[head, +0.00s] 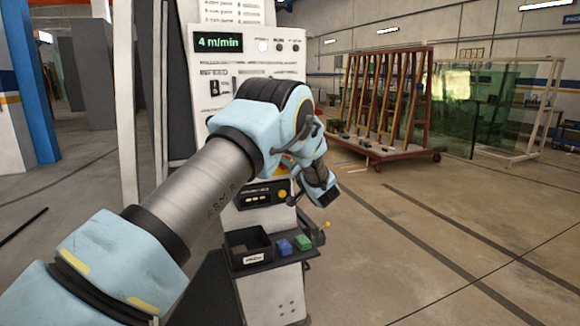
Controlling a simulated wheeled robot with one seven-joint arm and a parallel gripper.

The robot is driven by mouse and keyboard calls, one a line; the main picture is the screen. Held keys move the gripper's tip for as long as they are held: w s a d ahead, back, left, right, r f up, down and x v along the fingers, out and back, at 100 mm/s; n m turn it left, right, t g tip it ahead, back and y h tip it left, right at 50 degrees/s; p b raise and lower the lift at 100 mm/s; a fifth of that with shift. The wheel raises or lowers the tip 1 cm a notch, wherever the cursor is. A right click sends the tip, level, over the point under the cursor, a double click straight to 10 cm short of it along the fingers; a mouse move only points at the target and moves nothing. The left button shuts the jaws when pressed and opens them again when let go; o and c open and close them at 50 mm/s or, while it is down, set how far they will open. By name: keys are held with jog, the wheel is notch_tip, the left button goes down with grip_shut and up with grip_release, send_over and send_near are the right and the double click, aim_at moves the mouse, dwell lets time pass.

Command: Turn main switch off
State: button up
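The washer's control cabinet (245,62) stands upright in front of me, with a green readout "4 m/min" near its top. A small black switch (215,87) shows on its face, left of my arm. Part of a yellow and red fitting (284,166) shows just under my arm; I cannot tell whether it is the main switch. My arm crosses the middle of the panel and hides much of it. My wrist is at the cabinet's right side. The fingers of my gripper cannot be made out, and no contact with a switch is visible.
A small shelf (270,262) on the cabinet front holds a black open bin (248,246), a blue block (284,247) and a green block (302,242). A red rack (385,100) and glass panes (480,105) stand behind right. Floor to the right is clear.

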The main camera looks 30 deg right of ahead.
grip_shut()
dwell(0.3)
jog(key=shift+f+n+b, duration=0.15)
jog(key=shift+n+b, duration=0.25)
jog(key=shift+b, duration=0.25)
jog(key=n+b, duration=1.7)
jog(key=b, duration=0.2)
jog(key=shift+a, duration=0.1)
grip_release()
dwell(0.3)
